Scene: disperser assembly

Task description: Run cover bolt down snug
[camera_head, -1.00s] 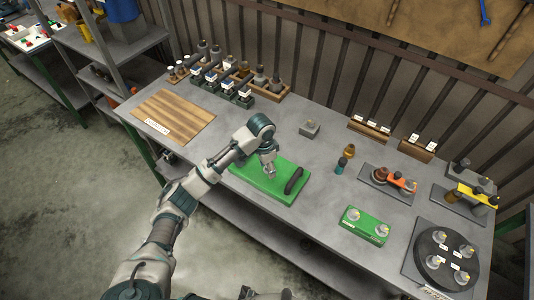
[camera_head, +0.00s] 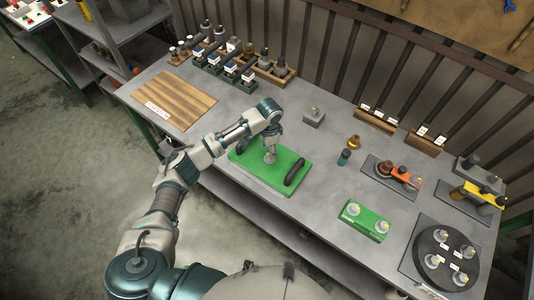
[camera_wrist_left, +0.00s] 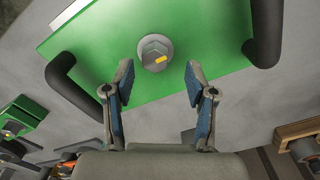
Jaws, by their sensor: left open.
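The green cover (camera_head: 265,180) lies flat on the grey bench, with a black handle (camera_head: 294,174) on its right side and another at its left end. In the left wrist view the cover bolt (camera_wrist_left: 155,52) is a grey hex head on a round washer or flange, with a yellow mark, near the middle of the green plate. My left gripper (camera_wrist_left: 160,78) is open and empty, its two blue-padded fingers spread below the bolt head to either side. In the head view my left gripper (camera_head: 270,157) hangs over the cover and hides the bolt. My right gripper is not in view.
A green block with two knobs (camera_head: 364,220) and a black round fixture (camera_head: 445,257) stand to the right. Behind are a small grey block (camera_head: 314,117), a brass part (camera_head: 353,142) and racks of parts. A wooden board (camera_head: 175,98) lies left. Bench around the cover is clear.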

